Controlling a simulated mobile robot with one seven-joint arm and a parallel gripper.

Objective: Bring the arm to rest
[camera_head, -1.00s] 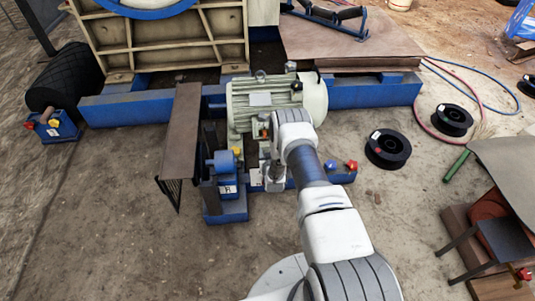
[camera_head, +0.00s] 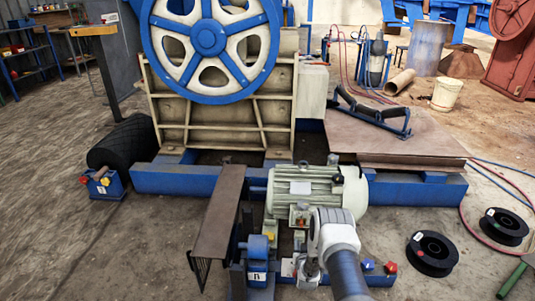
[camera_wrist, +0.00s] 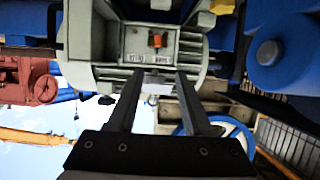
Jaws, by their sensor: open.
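My arm (camera_head: 335,236) reaches forward from the bottom of the head view, in front of the pale green electric motor (camera_head: 312,186). My gripper (camera_head: 308,272) points down beside a small blue unit marked R (camera_head: 258,268). In the wrist view my gripper (camera_wrist: 158,78) has two dark fingers spread apart with nothing held between them. The motor (camera_wrist: 135,42) fills the upper middle there, appearing upside down, with an orange part (camera_wrist: 155,41) on its face. Whether the fingers touch anything cannot be told.
The jaw crusher's blue flywheel (camera_head: 208,40) stands behind the motor. A brown guard plate (camera_head: 218,215) rises left of my gripper. Black spools (camera_head: 432,253) lie farther right. Bare floor (camera_head: 150,245) is open at left.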

